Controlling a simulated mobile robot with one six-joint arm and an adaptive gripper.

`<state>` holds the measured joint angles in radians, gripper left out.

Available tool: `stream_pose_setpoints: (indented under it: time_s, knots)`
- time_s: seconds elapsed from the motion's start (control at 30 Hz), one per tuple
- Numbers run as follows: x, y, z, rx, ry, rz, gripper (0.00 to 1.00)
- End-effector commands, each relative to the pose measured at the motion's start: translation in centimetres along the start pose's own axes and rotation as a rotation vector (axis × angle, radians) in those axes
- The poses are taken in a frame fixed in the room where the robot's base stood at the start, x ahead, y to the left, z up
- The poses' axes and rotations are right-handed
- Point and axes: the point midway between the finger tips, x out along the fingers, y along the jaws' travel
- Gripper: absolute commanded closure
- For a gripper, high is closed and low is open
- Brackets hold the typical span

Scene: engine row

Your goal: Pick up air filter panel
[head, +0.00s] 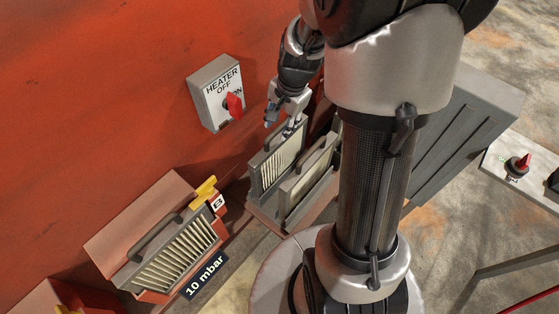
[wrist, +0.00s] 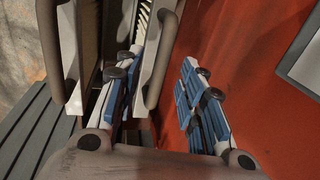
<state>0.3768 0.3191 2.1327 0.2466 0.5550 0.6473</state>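Two pale, pleated air filter panels with grey frames and dark bar handles stand upright in a rack: a left panel (head: 275,170) nearer the red wall and a right panel (head: 307,176). My gripper (head: 279,112) is above the left panel, pointing down. In the wrist view its blue-padded fingers (wrist: 160,100) are spread apart. The left panel's handle (wrist: 163,58) shows between them, and I see no grip on it. The right panel's handle (wrist: 50,45) is left of the fingers. Another pleated panel (head: 175,252) with a handle sits in a red housing at lower left.
A heater switch box (head: 217,92) with a red knob is on the red wall (head: 110,80), left of my gripper. A yellow latch (head: 204,190) and a "10 mbar" label (head: 206,276) are at the housing. A grey ribbed box (head: 465,125) stands to the right.

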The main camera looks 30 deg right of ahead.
Motion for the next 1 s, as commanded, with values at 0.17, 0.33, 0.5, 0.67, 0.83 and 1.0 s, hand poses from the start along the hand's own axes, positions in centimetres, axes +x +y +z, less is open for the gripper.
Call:
stream_pose_setpoints:
  time_s: [0.17,0.33,0.5,0.67,0.83,1.0]
  knots:
    - [3.0,0.1,0.2,0.0,-0.002,0.001,0.64]
    - [3.0,0.1,0.2,0.0,0.0,0.0,0.64]
    - [3.0,0.1,0.2,0.0,0.0,0.0,0.7]
    - [3.0,0.1,0.2,0.0,0.0,0.0,0.8]
    - [3.0,0.1,0.2,0.0,0.0,0.0,0.92]
    - [3.0,0.1,0.2,0.0,0.0,0.0,1.0]
